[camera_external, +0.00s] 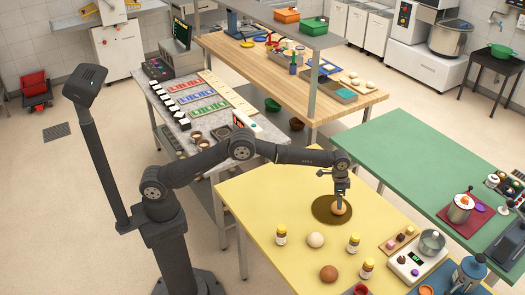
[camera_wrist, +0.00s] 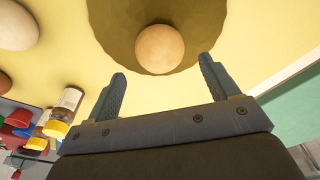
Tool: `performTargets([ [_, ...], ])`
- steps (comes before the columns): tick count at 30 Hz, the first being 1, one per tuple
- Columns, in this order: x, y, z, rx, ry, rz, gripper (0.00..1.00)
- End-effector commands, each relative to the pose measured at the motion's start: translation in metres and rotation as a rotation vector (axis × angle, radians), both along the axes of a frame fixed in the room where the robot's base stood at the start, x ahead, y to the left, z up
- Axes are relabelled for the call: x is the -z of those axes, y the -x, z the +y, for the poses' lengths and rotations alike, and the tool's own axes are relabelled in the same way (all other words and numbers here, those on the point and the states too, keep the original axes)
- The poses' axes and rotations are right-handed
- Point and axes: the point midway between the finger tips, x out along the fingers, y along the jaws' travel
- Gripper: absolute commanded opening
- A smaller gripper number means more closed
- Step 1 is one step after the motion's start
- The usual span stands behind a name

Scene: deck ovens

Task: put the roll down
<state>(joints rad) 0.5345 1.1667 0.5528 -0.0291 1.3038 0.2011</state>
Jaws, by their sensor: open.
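The roll (camera_external: 339,210) is a small tan-orange ball on a round dark brown mat (camera_external: 321,213) on the yellow table. In the wrist view the roll (camera_wrist: 160,48) lies at the mat's (camera_wrist: 108,25) near edge, just beyond my fingertips and centred between them. My gripper (camera_external: 340,197) points down right over the roll. In the wrist view my gripper (camera_wrist: 162,70) is open, with its fingers apart and nothing clamped. Whether a finger touches the roll I cannot tell.
The table's left part is clear.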

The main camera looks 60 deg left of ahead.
Motion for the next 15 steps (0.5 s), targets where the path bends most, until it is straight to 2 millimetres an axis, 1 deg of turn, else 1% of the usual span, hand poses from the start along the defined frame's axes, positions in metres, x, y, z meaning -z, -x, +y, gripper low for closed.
performTargets([
  [1, -0.013, 0.001, 0.001, 0.000, 0.002, -0.004, 0.80],
  [6, -0.047, 0.004, 0.004, 0.000, 0.001, -0.003, 0.80],
  [10, -0.063, 0.005, 0.005, 0.000, 0.000, 0.000, 0.80],
  [15, -0.072, 0.006, 0.006, 0.000, 0.000, 0.000, 0.80],
])
